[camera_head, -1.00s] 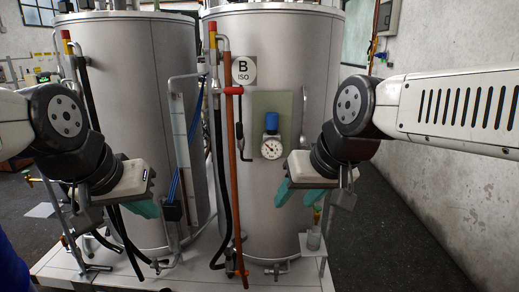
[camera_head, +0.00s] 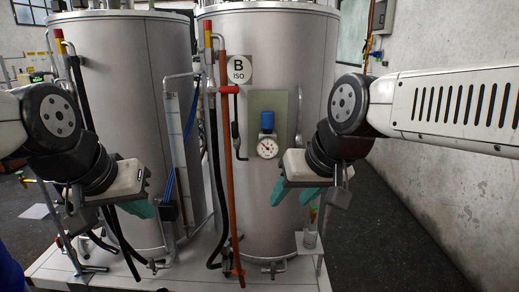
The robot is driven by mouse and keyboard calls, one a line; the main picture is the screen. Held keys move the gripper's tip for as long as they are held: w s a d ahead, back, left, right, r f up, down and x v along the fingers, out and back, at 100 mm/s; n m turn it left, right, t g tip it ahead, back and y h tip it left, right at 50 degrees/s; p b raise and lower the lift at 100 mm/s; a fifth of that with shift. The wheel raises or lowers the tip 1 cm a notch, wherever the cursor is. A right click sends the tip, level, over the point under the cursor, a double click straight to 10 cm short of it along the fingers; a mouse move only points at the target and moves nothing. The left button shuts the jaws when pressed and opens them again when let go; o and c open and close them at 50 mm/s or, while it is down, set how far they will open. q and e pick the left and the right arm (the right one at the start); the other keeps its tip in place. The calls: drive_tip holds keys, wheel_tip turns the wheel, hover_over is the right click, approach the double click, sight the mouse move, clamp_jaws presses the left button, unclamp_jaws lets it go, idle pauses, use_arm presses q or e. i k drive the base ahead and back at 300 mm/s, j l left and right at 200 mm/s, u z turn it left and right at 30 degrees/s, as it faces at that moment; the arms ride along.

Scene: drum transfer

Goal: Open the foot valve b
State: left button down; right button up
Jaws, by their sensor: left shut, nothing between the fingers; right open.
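My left gripper (camera_head: 143,209), with teal fingers, is shut and empty in front of the left drum, well above and left of the foot fitting. My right gripper (camera_head: 293,196) is open and empty in front of drum B's right side, above the foot fitting.
The left drum (camera_head: 130,150) stands close beside drum B on a pale platform (camera_head: 190,278). Black hoses and pipes hang between them. A gauge with a blue cap (camera_head: 267,147) is on drum B. Dark floor (camera_head: 375,240) is free at right.

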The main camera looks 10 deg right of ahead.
sight(235, 272)
drive_tip(key=i+l, duration=0.6)
drive_tip(key=i+l+u, duration=0.15)
drive_tip(key=u, duration=0.25)
drive_tip(key=i+l+u, duration=0.1)
drive_tip(key=l+u, duration=0.15)
drive_tip(key=u, duration=0.2)
drive_tip(key=l+u, duration=0.25)
drive_tip(key=u, duration=0.8)
drive_tip(key=i+l, duration=0.45)
